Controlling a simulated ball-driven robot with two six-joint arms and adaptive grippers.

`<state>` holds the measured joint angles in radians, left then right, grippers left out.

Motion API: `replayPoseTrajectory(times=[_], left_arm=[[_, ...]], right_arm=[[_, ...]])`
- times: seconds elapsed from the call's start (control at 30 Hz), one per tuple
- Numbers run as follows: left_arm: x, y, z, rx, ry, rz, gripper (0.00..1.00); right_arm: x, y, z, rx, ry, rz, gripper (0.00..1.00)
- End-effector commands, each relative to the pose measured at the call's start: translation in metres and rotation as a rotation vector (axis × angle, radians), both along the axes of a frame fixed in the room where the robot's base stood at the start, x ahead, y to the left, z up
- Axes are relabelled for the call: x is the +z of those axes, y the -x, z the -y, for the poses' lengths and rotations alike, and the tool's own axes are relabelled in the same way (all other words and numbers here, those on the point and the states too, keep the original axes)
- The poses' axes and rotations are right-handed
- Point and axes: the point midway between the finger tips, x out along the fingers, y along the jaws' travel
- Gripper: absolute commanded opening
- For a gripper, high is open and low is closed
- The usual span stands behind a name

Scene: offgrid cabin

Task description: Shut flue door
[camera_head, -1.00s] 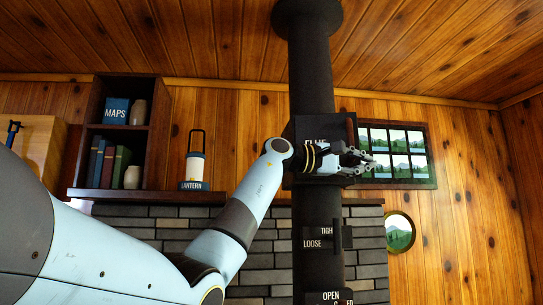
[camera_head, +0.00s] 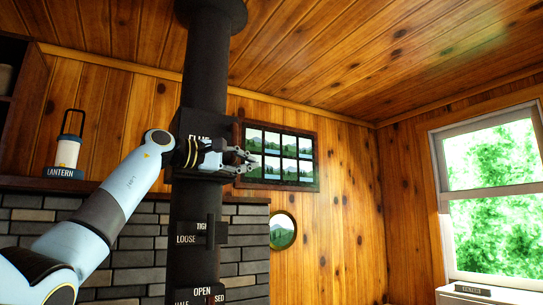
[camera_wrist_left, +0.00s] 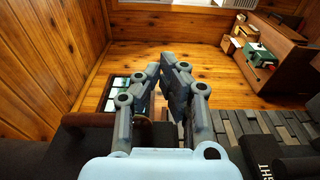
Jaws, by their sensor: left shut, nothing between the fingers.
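The dark flue box (camera_head: 188,124), lettered FLUE, sits around the black stovepipe (camera_head: 205,70). A dark upright edge (camera_head: 238,132) shows at its right side; I cannot tell whether this is the flue door or how far it stands open. My left gripper (camera_head: 252,163) reaches across the front of the box, its fingertips just past the right edge. Contact cannot be told. In the left wrist view its fingers (camera_wrist_left: 168,75) are closed together and empty. The arm hides the lower part of the box. My right gripper is not in view.
Below on the pipe are a TIGHT/LOOSE plate (camera_head: 200,235) and an OPEN/HALF/CLOSED plate (camera_head: 203,293). A multi-pane picture panel (camera_head: 280,156) and a round one (camera_head: 283,231) are behind. A lantern (camera_head: 67,153) stands left. A window (camera_head: 490,195) is right.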

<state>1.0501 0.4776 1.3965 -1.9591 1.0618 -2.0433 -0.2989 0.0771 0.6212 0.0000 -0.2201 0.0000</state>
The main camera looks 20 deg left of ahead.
Motion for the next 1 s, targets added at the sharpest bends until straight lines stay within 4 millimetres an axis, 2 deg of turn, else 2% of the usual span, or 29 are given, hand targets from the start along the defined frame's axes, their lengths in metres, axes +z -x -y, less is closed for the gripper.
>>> replayPoseTrajectory(times=[0.03, 0.23, 0.3, 0.5, 0.6, 0.8, 1.0], left_arm=[[-0.002, 0.004, -0.002, 0.002, -0.001, 0.001, 0.0], [-0.004, 0.023, 0.027, -0.002, -0.002, 0.001, 0.0], [-0.004, 0.031, 0.037, -0.002, -0.003, 0.002, 0.0], [-0.003, 0.053, 0.064, -0.002, 0.0, 0.002, 0.0], [-0.002, 0.059, 0.073, -0.001, -0.001, 0.001, 0.0], [-0.001, 0.064, 0.078, 0.001, -0.001, -0.001, 0.0], [-0.002, 0.065, 0.081, -0.012, 0.023, 0.0, 0.0]], right_arm=[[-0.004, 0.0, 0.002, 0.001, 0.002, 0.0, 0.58], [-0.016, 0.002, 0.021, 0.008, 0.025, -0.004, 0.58], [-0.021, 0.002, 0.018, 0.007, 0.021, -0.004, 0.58], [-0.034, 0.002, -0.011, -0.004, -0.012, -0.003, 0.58], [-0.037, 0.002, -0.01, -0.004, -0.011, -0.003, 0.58], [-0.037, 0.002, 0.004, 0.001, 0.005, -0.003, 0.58], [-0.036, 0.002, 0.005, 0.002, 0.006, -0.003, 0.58]])
